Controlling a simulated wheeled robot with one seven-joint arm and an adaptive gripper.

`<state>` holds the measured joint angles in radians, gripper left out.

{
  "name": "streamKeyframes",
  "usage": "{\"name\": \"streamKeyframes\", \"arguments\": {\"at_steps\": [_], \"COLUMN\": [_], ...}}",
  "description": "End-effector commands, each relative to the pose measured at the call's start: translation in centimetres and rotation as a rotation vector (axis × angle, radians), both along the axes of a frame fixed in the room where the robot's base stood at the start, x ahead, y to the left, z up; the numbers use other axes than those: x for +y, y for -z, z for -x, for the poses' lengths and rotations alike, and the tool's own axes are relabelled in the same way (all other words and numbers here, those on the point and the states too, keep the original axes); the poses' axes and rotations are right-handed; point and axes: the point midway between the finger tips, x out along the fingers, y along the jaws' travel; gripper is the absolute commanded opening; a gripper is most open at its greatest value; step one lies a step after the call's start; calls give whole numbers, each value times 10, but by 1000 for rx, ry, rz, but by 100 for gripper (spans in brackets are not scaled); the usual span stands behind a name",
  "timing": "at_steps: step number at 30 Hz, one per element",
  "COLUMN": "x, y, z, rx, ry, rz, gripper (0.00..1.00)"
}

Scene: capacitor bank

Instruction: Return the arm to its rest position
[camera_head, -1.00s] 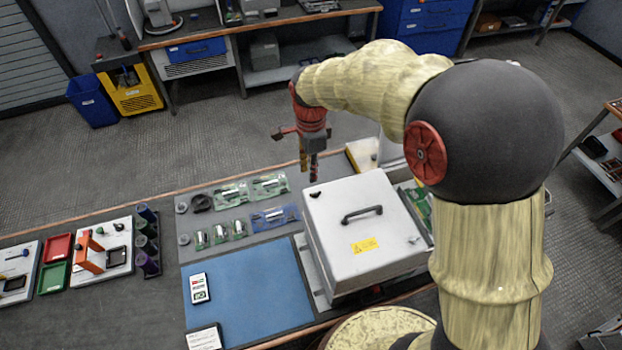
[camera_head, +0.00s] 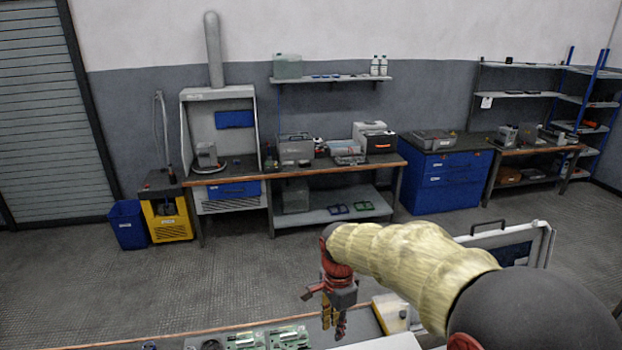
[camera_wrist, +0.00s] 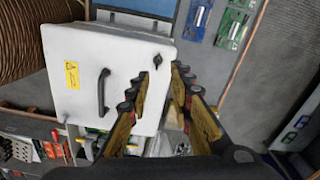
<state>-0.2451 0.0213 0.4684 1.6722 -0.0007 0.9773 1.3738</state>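My arm reaches from the lower right of the head view. My gripper (camera_head: 334,326) hangs fingers down near the bottom of that view, over the near workbench. In the wrist view my gripper (camera_wrist: 168,68) shows a narrow gap between its two yellow-and-black fingers. Nothing is held between them. Below it lies the white box with its lid down (camera_wrist: 100,50), with a black handle (camera_wrist: 103,92) and a yellow label. The fingers overlap the box's edge in the picture. Contact does not show.
Green circuit boards (camera_head: 290,338) lie on the near bench left of my gripper, and a beige-and-white block (camera_head: 390,312) is just right of it. A white-framed panel (camera_head: 545,240) shows behind my arm. Floor (camera_head: 250,285) is clear before the back bench (camera_head: 330,165).

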Motion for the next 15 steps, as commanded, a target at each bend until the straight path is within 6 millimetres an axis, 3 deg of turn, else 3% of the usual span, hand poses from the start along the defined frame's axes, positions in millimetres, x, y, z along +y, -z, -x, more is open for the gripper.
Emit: {"name": "streamKeyframes", "arguments": {"at_steps": [3, 8, 15], "x": [-6, -21, -61], "y": [15, 5, -13], "z": [23, 61, 131], "rx": [37, 17, -103], "ry": [-253, -607, -1045], "rz": [5, 0, 40], "gripper": [22, 22, 22]}}
